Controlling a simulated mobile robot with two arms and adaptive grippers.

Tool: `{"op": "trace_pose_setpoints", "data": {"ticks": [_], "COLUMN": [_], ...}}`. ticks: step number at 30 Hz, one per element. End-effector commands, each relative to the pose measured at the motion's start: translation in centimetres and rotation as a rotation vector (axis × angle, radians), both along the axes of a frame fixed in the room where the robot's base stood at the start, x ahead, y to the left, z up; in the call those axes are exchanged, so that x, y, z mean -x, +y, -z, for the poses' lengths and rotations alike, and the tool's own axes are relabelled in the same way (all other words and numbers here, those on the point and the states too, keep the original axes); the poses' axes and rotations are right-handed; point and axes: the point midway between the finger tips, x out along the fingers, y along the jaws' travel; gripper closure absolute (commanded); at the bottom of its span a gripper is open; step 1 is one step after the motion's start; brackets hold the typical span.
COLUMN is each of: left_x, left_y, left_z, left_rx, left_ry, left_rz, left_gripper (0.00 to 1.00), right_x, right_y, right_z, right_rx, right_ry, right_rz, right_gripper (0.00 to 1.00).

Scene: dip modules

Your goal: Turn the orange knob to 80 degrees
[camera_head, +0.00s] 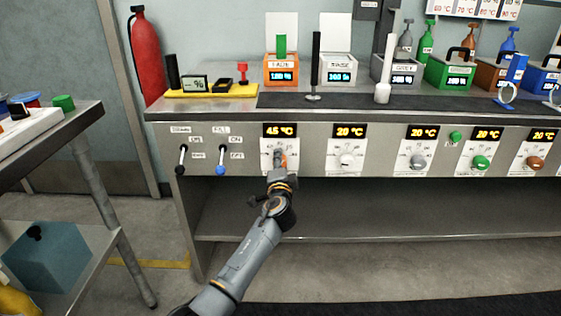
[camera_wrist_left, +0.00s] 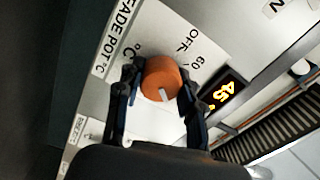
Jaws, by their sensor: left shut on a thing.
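The orange knob (camera_wrist_left: 163,80) is on a white dial plate labelled "FADE POT °C" in the left wrist view. Its white pointer mark faces the lower part of the picture, and "OFF" and "60" show on the plate. The two dark fingers of my left gripper (camera_wrist_left: 158,88) are closed around the knob's sides. In the head view the gripper (camera_head: 279,163) covers most of the orange knob (camera_head: 283,160). The display (camera_head: 280,131) above it reads 45 °C, and this display also shows in the left wrist view (camera_wrist_left: 222,93). My right gripper is not in view.
Other knobs sit right along the panel: a white one (camera_head: 346,160), a grey one (camera_head: 418,161), a green one (camera_head: 480,162) and a brown-orange one (camera_head: 534,163). Two levers (camera_head: 220,162) are left of the orange knob. A side cart (camera_head: 88,115) stands at left.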

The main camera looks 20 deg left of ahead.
Motion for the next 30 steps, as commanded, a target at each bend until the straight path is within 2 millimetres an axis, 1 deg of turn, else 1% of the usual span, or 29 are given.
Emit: {"op": "trace_pose_setpoints", "data": {"ticks": [14, 15, 18, 27, 30], "left_x": [0.02, 0.02, 0.02, 0.04, 0.39], "left_y": [-0.04, -0.04, -0.04, -0.05, -0.16], "left_z": [0.17, 0.17, 0.15, 0.04, 0.09], "left_rx": [-0.013, -0.013, -0.013, -0.012, -0.012], "left_ry": [0.006, 0.006, 0.006, 0.005, 0.004], "left_rz": [0.001, 0.001, 0.001, 0.0, 0.001], "left_gripper": [0.94, 0.56, 0.39, 0.39, 0.39], "right_x": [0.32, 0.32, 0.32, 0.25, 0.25], "right_y": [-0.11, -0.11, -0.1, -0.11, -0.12], "right_z": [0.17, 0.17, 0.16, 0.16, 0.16], "right_rx": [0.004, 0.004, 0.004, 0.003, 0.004], "right_ry": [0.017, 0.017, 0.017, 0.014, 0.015], "right_rz": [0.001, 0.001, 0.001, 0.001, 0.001], "right_gripper": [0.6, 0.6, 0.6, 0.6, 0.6]}}
